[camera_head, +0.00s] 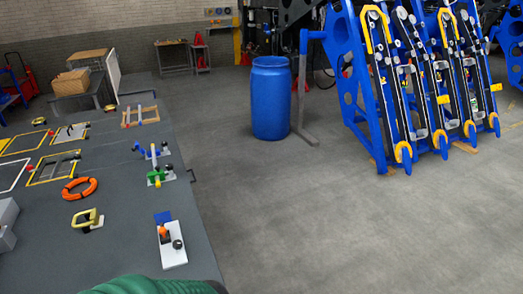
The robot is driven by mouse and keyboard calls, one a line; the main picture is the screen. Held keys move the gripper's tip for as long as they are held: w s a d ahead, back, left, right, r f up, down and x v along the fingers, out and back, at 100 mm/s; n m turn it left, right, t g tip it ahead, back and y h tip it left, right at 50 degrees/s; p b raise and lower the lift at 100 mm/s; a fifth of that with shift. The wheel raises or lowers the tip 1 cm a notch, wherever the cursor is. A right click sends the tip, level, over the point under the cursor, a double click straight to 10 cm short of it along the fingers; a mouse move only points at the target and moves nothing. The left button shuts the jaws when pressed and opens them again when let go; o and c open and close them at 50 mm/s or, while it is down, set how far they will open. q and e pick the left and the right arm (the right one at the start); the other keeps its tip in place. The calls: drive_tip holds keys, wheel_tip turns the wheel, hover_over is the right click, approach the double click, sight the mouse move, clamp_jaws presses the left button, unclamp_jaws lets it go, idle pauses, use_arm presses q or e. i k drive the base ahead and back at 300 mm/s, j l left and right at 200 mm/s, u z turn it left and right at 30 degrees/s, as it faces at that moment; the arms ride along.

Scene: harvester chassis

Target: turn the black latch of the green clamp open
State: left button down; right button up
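The green clamp (160,177) is small and sits near the right edge of the grey table (115,235), left of centre in the head view. A pale and yellow bar runs from it up toward a similar blue clamp (141,150). The black latch is too small to make out clearly, so I cannot tell its position. Neither my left gripper nor my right gripper is in view.
A white plate (173,257) with orange and black knobs lies nearer on the table. An orange ring (79,188) and a yellow-framed part (87,220) lie to the left. A blue barrel (271,98) stands on open floor beyond the table.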

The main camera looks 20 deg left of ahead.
sight(169, 168)
drive_tip(key=i+l+z, duration=0.45)
drive_tip(key=i+z, duration=0.25)
drive_tip(key=i, duration=0.2)
drive_tip(key=i+u, duration=0.55)
drive_tip(key=u, duration=0.25)
drive_tip(key=i+l+u, duration=0.1)
drive_tip(key=i+u, duration=0.3)
drive_tip(key=k, duration=0.1)
